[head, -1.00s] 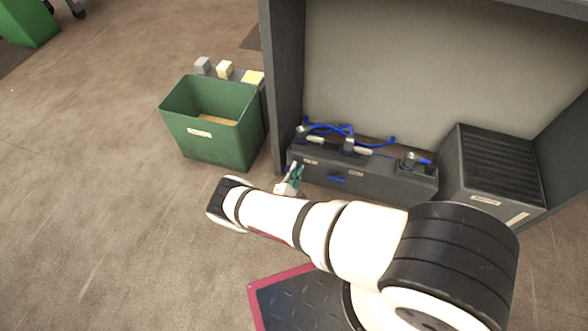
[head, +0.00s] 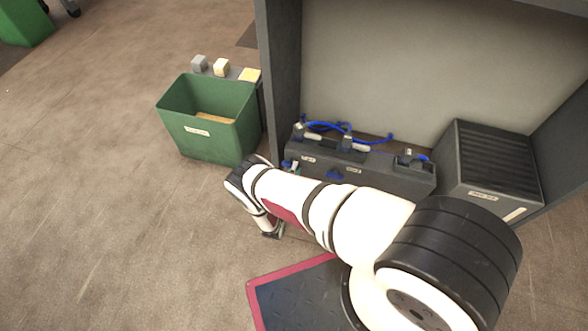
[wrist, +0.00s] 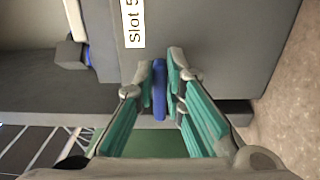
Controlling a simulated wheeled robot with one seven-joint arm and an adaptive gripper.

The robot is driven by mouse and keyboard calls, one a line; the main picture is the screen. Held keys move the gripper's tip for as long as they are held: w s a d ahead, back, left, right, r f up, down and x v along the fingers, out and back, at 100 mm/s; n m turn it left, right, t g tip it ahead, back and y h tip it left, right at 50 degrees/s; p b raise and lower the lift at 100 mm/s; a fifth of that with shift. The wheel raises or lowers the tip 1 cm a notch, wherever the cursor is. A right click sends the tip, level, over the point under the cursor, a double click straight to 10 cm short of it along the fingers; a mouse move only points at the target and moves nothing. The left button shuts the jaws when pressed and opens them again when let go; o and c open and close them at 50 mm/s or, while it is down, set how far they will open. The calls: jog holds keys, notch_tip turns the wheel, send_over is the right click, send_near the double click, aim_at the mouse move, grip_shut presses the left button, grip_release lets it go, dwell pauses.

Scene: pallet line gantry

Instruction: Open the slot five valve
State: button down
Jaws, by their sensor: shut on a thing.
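The slot five valve has a blue handle (wrist: 159,90), seen in the wrist view beside a white label (wrist: 134,22) reading "Slot 5" on a dark grey block. My gripper (wrist: 160,72) has teal fingers on both sides of the blue handle, shut on it. In the head view my forearm and wrist cover most of the gripper. Only a bit of teal shows by the left end of the dark manifold block (head: 390,178), where a blue piece (head: 287,164) is visible. The handle's exact turn cannot be told there.
Another blue handle (head: 335,174) sits on the manifold front, with blue hoses (head: 345,128) behind. A green bin (head: 215,143) stands left of the gantry post (head: 279,90). A ribbed grey box (head: 488,170) stands right. Floor at left is clear.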

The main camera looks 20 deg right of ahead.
dwell(0.4)
jog(key=c, duration=1.7)
grip_release()
jog(key=shift+o, duration=0.2)
jog(key=shift+s, duration=0.1)
jog(key=v, duration=1.2)
